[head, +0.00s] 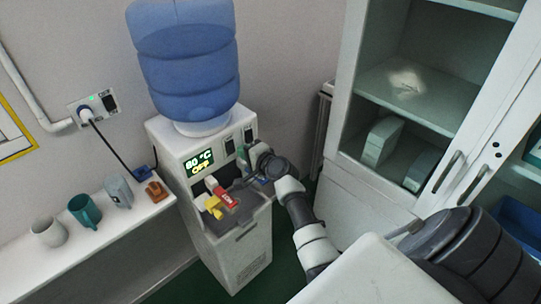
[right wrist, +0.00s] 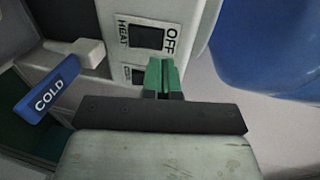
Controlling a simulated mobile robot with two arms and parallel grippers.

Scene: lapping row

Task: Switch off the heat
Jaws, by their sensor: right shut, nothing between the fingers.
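The white water dispenser (head: 255,240) carries a blue bottle (head: 187,65). Its display (head: 199,162) appears to read 80 °C and OFF. Two dark switches sit right of the display. In the right wrist view, the upper one is the HEAT switch (right wrist: 146,37), with OFF printed beside it. A second switch (right wrist: 137,75) below is partly hidden by my fingers. My right gripper (right wrist: 162,68) is shut and empty, its green fingertips just beside the switches; contact cannot be told. It also shows in the head view (head: 244,153). My left gripper is not in view.
The blue COLD tap (right wrist: 47,86) sticks out near my right gripper. A red tap (head: 226,196) and a yellow one (head: 212,204) are at the dispenser's front. A shelf (head: 20,277) with cups is at left, a glass-fronted cabinet (head: 340,185) at right.

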